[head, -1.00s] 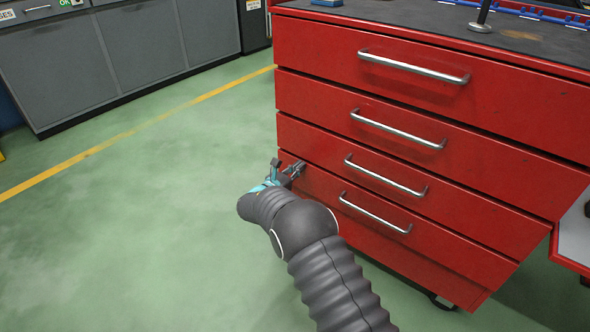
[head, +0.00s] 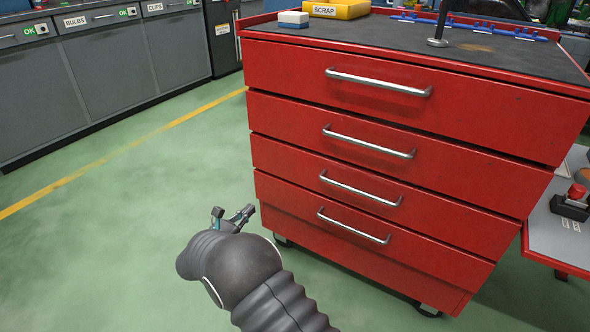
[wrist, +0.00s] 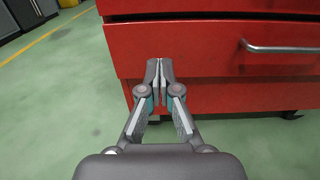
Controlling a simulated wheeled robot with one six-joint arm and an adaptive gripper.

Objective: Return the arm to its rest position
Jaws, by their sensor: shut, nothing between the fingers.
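My gripper (head: 247,212) is at the lower left of the red drawer cabinet (head: 262,218) in the head view, low over the green floor. In the wrist view my gripper (wrist: 159,66) points at the cabinet's lower left corner. Its two fingers meet at the tips, with nothing between them. Whether the tips touch the cabinet front cannot be told. My arm bends up from the bottom of the head view, and its grey sleeve hides part of the wrist.
The cabinet's several drawers are shut, with protruding metal handles (head: 353,227). On its top are a yellow SCRAP box (head: 338,10) and a metal post (head: 438,42). A lower shelf (head: 556,235) juts out at right. Open green floor (head: 90,240) lies left, before grey cabinets (head: 110,60).

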